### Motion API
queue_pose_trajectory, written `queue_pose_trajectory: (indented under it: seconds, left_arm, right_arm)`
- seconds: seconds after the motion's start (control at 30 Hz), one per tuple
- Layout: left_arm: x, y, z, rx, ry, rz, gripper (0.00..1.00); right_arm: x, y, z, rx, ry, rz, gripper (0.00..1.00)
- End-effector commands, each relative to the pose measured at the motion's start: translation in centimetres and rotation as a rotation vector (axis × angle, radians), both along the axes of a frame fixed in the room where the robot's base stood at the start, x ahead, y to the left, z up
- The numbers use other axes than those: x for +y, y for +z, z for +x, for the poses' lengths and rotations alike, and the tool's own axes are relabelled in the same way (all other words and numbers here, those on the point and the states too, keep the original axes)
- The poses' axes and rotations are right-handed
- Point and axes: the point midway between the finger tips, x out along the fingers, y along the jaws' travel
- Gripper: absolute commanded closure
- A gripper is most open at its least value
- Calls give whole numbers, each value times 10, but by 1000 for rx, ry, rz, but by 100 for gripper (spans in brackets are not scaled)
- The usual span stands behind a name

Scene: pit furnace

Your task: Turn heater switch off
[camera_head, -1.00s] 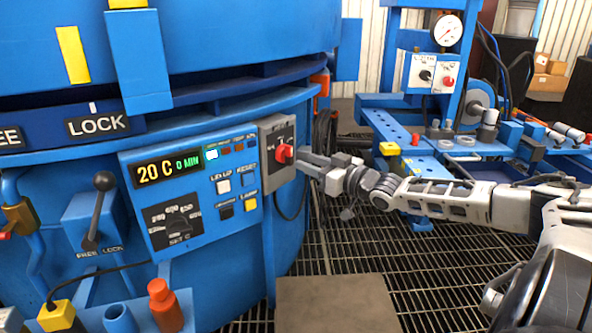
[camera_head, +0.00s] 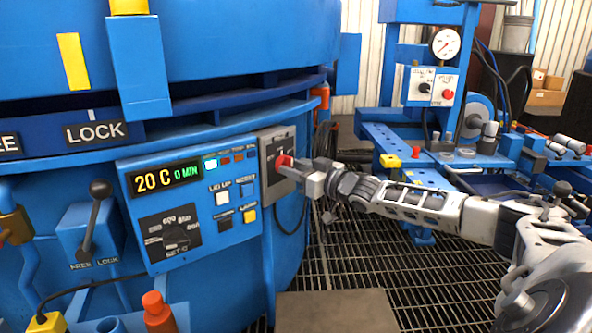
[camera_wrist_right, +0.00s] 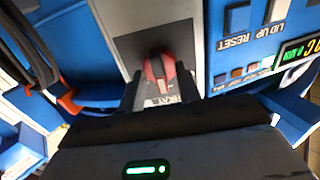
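The heater switch is a red rotary knob (camera_head: 283,163) on a grey box (camera_head: 270,143) at the right edge of the blue control panel. My right gripper (camera_head: 293,167) is at the knob and partly hides it. In the right wrist view the red knob (camera_wrist_right: 159,75) shows between the two dark fingertips of my right gripper (camera_wrist_right: 160,91). The fingers are apart, one on each side of the knob, with narrow gaps visible. Contact cannot be made out. My left gripper is not in view.
The blue panel (camera_head: 209,238) has a display (camera_head: 166,178) reading 20 C and 0 MIN, buttons and a dial (camera_head: 172,235). A lever (camera_head: 92,215) stands to its left. A blue workbench (camera_head: 400,150) is behind my right arm, above a grated floor.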

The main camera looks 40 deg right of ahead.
Motion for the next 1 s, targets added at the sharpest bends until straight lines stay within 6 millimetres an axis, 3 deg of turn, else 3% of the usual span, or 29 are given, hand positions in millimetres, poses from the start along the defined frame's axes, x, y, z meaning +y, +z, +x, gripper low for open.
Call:
queue_pose_trajectory:
  seconds: [0.03, 0.17, 0.63, 1.0]
  left_arm:
    - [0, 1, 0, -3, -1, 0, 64]
    - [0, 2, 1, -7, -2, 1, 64]
    - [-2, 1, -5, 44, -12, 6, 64]
    - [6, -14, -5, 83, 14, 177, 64]
  right_arm:
    - [0, 0, 0, 0, 0, 0, 66]
    - [0, 0, 0, 0, 0, 0, 100]
    - [0, 2, 0, -7, 0, -69, 100]
    - [0, 3, -1, -41, 0, -352, 100]
